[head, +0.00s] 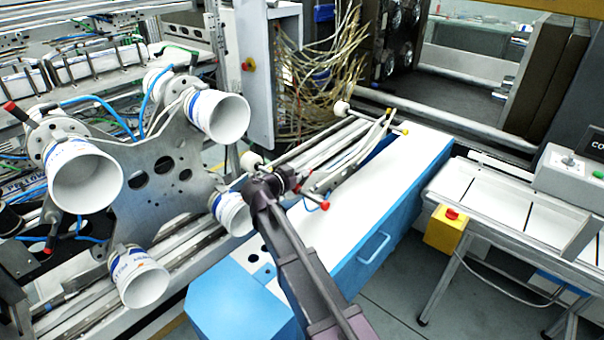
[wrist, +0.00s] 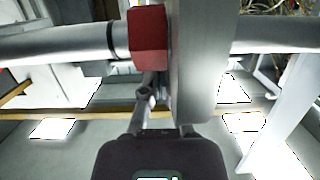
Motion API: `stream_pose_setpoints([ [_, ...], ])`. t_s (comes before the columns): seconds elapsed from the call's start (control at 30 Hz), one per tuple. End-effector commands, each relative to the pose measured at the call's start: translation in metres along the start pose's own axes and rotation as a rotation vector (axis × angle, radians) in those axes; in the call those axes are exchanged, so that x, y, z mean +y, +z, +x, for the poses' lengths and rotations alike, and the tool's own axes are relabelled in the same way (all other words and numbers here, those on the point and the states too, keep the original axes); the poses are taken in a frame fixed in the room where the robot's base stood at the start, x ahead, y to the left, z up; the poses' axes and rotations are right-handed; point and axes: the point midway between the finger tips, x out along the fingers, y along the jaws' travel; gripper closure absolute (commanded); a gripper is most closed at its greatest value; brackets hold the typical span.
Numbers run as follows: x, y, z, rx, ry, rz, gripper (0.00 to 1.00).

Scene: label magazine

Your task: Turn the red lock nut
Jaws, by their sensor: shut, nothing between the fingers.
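The red lock nut (wrist: 148,38) is a faceted block on a horizontal grey shaft (wrist: 60,44) in the wrist view, directly beside an upright grey plate (wrist: 203,65) on its right. My gripper (wrist: 150,93) is shut with nothing in it. Its fingers point up the picture toward the nut, and the tips appear just below it; I cannot tell whether they touch. In the head view my gripper (head: 282,181) is beside the steel plate with white cups. I cannot pick out the lock nut for certain there.
White cups (head: 86,182) stick out from the steel plate (head: 150,205) on the left. A blue and white bench (head: 345,215) with metal rods (head: 335,150) lies to the right of my arm. A red stop button (head: 452,213) sits on a yellow box. Bare floor shows at lower right.

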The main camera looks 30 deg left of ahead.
Motion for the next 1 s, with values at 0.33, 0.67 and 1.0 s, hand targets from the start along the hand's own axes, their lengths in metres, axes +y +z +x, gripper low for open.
stream_pose_setpoints([
  [0.33, 0.004, -0.015, -0.007, -0.002, 0.007, 0.001, 1.0],
  [0.67, 0.002, -0.038, -0.028, 0.003, 0.001, 0.002, 1.0],
  [1.0, 0.001, -0.041, -0.088, 0.004, -0.001, 0.001, 1.0],
])
